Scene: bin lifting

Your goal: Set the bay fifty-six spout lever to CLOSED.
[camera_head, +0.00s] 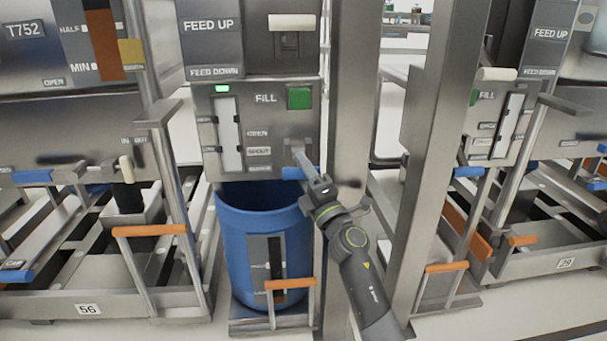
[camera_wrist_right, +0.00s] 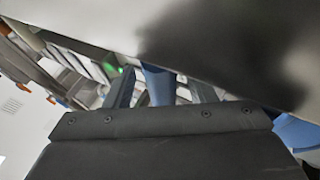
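The spout lever is a grey arm (camera_head: 303,158) with a blue handle (camera_head: 294,173), on the right side of the grey panel. The blue handle is near the level of the lowest label, which is too small to read; OPEN and SPOUT stand above it. My right gripper (camera_head: 313,184) is at the handle's right end. In the right wrist view the blue handle (camera_wrist_right: 158,86) shows between two spread fingers, with small gaps beside it, so the gripper (camera_wrist_right: 162,92) looks open around it. Contact is hard to tell. My left gripper is out of view.
A blue drum (camera_head: 238,235) stands under the panel, close to my right gripper. A grey post (camera_head: 355,100) rises just right of it. An orange-topped rail (camera_head: 290,284) stands in front of the drum. The plate marked 56 (camera_head: 88,309) is at lower left.

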